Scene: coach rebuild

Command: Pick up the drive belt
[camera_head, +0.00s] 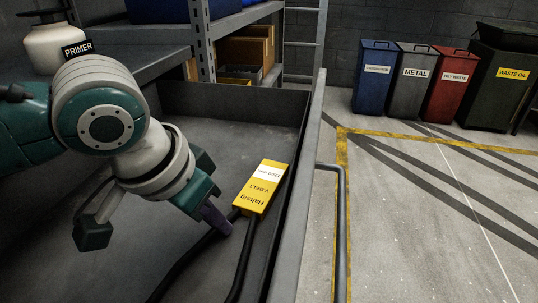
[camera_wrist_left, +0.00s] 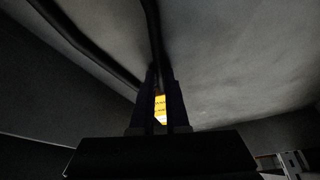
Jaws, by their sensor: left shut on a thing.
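My left gripper (camera_head: 217,220) reaches down into the tray and is shut on one strand of the belt, just below the sleeve. In the left wrist view, the fingers (camera_wrist_left: 159,100) are close together with the black strand (camera_wrist_left: 152,30) running between them, and a bit of the yellow sleeve (camera_wrist_left: 161,103) shows there. The lower end of the belt runs out of the head view. My right gripper is not in view.
The tray's raised right wall (camera_head: 306,190) stands close beside the belt. A white primer bottle (camera_head: 57,47) stands on the shelf at upper left. A grey rack post (camera_head: 204,40) rises behind. Blue, grey, red and black bins (camera_head: 452,82) stand across open floor.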

